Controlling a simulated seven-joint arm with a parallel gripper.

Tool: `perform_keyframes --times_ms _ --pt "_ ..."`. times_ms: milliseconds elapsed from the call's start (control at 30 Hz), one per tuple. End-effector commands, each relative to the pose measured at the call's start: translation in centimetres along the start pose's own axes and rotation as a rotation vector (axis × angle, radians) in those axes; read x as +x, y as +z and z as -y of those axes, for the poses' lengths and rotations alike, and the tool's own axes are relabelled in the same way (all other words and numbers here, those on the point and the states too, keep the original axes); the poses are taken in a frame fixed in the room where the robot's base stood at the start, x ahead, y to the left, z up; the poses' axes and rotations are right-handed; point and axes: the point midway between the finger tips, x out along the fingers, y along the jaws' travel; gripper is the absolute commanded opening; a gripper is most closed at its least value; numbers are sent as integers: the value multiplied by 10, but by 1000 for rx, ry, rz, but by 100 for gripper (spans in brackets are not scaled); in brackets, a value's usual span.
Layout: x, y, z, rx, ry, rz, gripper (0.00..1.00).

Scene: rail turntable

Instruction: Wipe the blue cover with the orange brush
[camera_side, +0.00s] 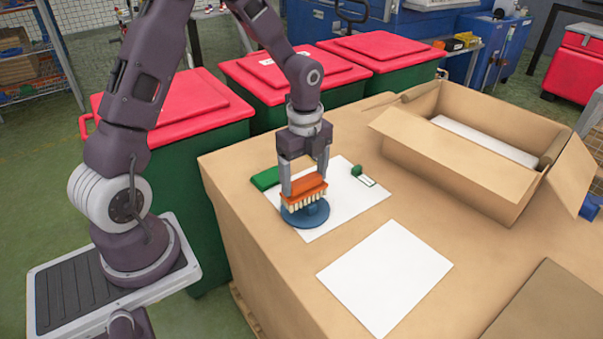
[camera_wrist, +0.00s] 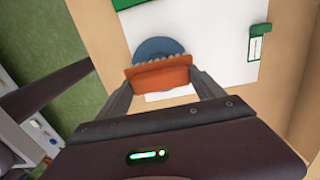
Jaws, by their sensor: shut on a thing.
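The orange brush (camera_side: 304,188) has pale bristles pointing down and is held between the fingers of my gripper (camera_side: 305,183). The blue cover (camera_side: 306,217) is a round disc with a raised middle, lying on a white sheet (camera_side: 345,208) on the cardboard surface. The brush is right over the cover; whether the bristles touch it I cannot tell. In the wrist view the brush (camera_wrist: 158,80) hides the near part of the cover (camera_wrist: 155,47), and my gripper (camera_wrist: 158,88) is shut on the brush.
A green block (camera_side: 265,179) and a small green item with a white label (camera_side: 363,175) lie by the sheet. A second white sheet (camera_side: 385,277) lies nearer the front. An open cardboard box (camera_side: 450,165) stands at right. Red-lidded green bins (camera_side: 185,135) stand behind.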

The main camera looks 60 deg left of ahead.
Motion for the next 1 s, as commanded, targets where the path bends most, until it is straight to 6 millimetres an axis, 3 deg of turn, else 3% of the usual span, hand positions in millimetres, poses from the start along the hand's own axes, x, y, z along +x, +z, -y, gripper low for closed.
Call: perform_keyframes --times_ms 200,333,800,1000 --pt "-1 -24 0 3 0 0 45" --pt "-1 -30 0 0 0 0 45" --pt "0 17 0 -2 -1 0 45" --pt "0 14 0 3 0 0 45"
